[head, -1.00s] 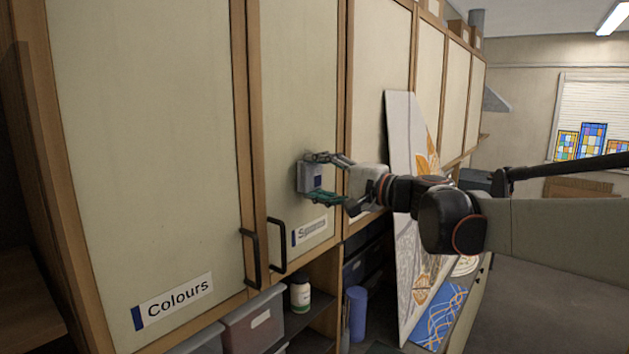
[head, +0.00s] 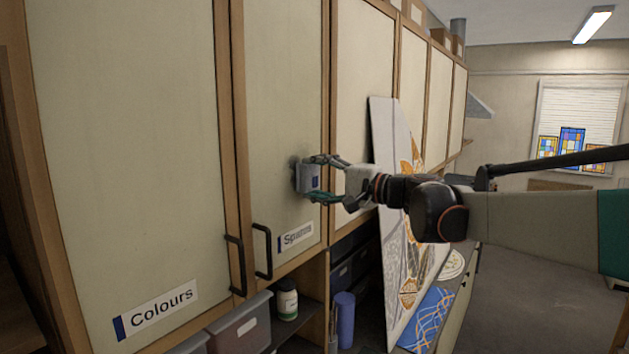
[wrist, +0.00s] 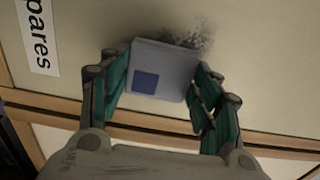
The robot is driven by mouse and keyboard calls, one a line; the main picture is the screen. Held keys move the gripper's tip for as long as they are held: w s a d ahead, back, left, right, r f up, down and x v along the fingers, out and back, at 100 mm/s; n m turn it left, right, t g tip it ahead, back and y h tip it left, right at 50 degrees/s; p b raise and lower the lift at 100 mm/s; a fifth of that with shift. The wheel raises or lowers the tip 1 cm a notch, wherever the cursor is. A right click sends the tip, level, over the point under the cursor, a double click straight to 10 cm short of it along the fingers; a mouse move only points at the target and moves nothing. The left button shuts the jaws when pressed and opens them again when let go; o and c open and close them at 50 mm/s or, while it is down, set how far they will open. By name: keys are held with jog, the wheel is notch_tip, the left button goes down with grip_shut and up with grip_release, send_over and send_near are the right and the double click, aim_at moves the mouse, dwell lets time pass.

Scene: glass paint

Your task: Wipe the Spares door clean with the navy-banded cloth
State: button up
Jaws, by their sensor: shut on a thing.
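The Spares door (head: 281,90) is a cream cupboard panel with a dark handle and a label at its lower edge. My gripper (head: 318,178) is shut on a folded grey cloth (head: 307,180) with a navy patch, which also shows in the wrist view (wrist: 164,68). The cloth is at the door face, above the label; I cannot tell how firmly it presses. A dark, speckled smudge (wrist: 188,36) shows on the door just beyond the cloth in the wrist view. Part of the door behind the cloth and gripper is hidden.
The Colours door (head: 135,150) stands to the left, its handle beside the Spares handle (head: 263,252). Tall decorated panels (head: 388,150) lean against the cupboards right of my gripper, behind my arm. Grey floor is open at right.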

jog(key=shift+w+d, duration=0.9)
jog(key=shift+w, duration=0.2)
jog(key=shift+f, duration=0.1)
jog(key=shift+s+a, duration=0.1)
jog(key=shift+s+a, duration=1)
jog(key=shift+s, duration=0.3)
jog(key=shift+s+a, duration=1.05)
jog(key=shift+s, duration=0.2)
jog(key=shift+s+a, duration=1)
jog(key=shift+s, duration=0.3)
jog(key=shift+r+p, duration=0.5)
jog(key=shift+r, duration=0.8)
jog(key=w+d, duration=0.6)
jog(key=w, duration=0.2)
jog(key=shift+b, duration=0.35)
